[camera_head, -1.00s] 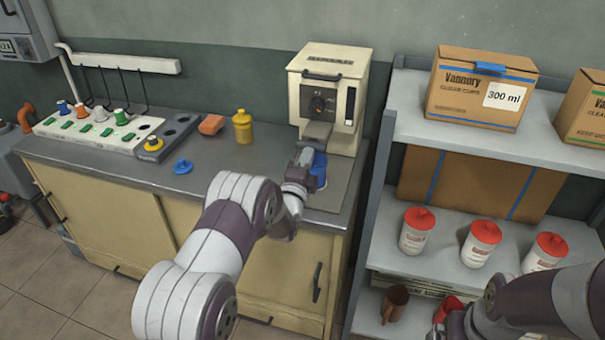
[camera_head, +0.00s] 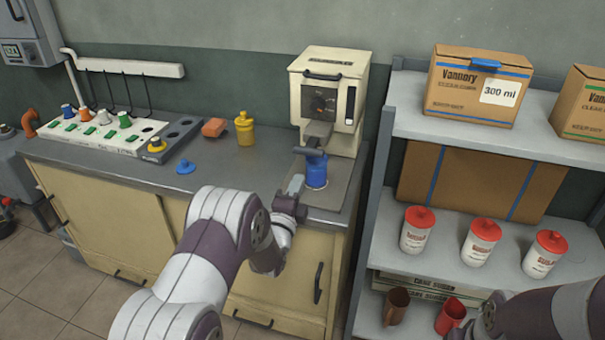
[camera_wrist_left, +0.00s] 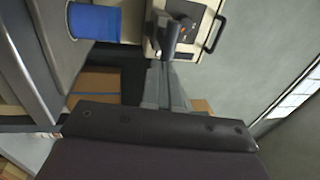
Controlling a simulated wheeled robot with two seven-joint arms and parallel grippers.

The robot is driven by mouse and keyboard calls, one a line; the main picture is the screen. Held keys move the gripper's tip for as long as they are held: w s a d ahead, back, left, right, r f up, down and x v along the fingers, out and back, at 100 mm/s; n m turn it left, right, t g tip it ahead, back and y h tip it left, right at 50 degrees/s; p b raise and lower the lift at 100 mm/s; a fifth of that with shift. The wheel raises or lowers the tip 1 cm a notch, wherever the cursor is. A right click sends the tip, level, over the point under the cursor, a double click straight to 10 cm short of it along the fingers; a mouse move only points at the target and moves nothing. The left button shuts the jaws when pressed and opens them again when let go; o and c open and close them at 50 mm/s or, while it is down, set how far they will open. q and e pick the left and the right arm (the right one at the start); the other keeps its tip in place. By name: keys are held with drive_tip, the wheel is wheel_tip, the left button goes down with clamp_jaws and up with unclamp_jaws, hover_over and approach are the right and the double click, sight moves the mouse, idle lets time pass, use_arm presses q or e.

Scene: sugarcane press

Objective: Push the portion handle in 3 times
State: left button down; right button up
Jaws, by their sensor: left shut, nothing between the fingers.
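The portion handle (camera_head: 308,151) is a dark grey bar at the front of the cream dispensing machine (camera_head: 342,85). It stands out above a blue container (camera_head: 316,171) on the counter. My left gripper (camera_head: 296,184) is shut and empty, in front of the handle and apart from it, near the counter's front edge. In the left wrist view the shut fingers (camera_wrist_left: 165,86) point toward the handle (camera_wrist_left: 179,28), with the blue container (camera_wrist_left: 94,22) to the left. My right arm enters at the lower right; its gripper is not visible.
A grey shelf (camera_head: 455,250) with boxes and red-lidded tubs stands close on the right.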

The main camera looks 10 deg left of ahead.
use_arm(q)
drive_tip(key=s, duration=0.4)
drive_tip(key=shift+f, duration=0.15)
use_arm(e)
drive_tip(key=shift+s, duration=0.25)
use_arm(q)
drive_tip(key=shift+s, duration=0.15)
use_arm(e)
drive_tip(key=shift+s, duration=0.1)
use_arm(q)
drive_tip(key=shift+d, duration=0.1)
